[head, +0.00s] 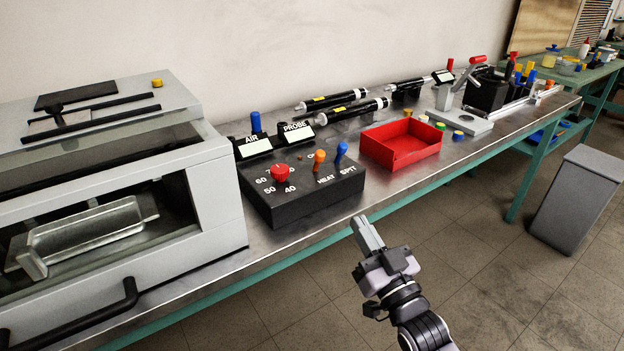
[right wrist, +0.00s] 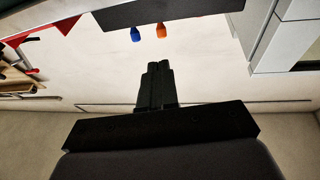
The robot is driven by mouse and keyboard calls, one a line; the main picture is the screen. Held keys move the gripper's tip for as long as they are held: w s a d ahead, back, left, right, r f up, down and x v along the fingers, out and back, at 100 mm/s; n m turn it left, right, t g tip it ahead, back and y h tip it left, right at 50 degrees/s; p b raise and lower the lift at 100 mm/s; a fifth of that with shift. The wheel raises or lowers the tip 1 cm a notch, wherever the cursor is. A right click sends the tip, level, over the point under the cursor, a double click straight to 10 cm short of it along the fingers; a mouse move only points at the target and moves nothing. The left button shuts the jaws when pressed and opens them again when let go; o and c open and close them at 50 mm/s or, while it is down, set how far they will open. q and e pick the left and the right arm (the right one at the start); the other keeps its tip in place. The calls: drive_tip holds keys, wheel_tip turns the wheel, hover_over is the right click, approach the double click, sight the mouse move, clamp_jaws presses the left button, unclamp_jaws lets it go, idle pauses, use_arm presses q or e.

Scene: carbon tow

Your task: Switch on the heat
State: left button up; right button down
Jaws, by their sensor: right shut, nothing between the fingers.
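A black control box (head: 305,205) sits at the bench's front edge in the head view. I cannot tell whether the orange lever is on or off. My right gripper (head: 362,226) is shut and empty, in front of the bench and apart from the box. In the right wrist view, its closed fingers (right wrist: 157,72) point toward the box, with the orange lever (right wrist: 161,30) and blue lever (right wrist: 135,34) showing. My left gripper is not in view.
A grey oven-like machine (head: 215,190) with a metal tray inside stands left of the box. A red tray (head: 400,150) lies to its right. AIR and PROBE displays (head: 296,132) stand behind. The floor before the bench is free; a grey bin (head: 575,200) stands far right.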

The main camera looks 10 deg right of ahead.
sight(322, 159)
drive_tip(key=shift+w+r, duration=0.15)
drive_tip(key=shift+r, duration=0.05)
drive_tip(key=x, duration=1.2)
drive_tip(key=shift+w+a+r, duration=0.2)
drive_tip(key=shift+r, duration=0.05)
drive_tip(key=shift+w+a+r, duration=0.1)
drive_tip(key=shift+w+r, duration=0.1)
drive_tip(key=shift+w, duration=0.45)
